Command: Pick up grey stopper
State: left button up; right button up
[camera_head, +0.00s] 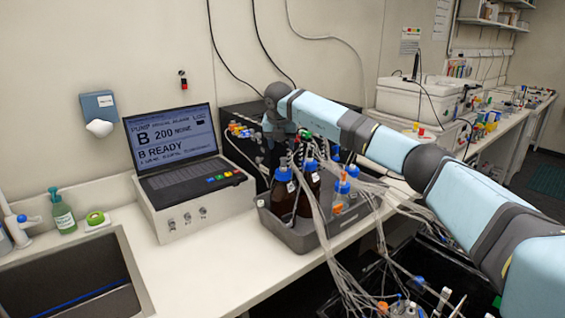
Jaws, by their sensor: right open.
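My right arm (405,155) reaches in from the right across the bench. Its wrist bends down behind the bottle tray, and my right gripper (270,153) is low there, small and partly hidden by tubing and bottles. It is open. I cannot make out a grey stopper; it may be too small or hidden in the clutter around the gripper. My left gripper is not in view.
A grey tray (290,236) holds brown bottles with blue caps (283,173) and clear tubes. A pump console with a screen (172,140) stands left of it. A sink (72,278) is at far left. Bare white counter (210,275) lies in front of the console.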

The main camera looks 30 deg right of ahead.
aim_at(283, 158)
jog(key=p+x, duration=0.1)
jog(key=x, duration=0.5)
jog(key=shift+d+f, duration=0.2)
jog(key=shift+f, duration=0.15)
grip_shut()
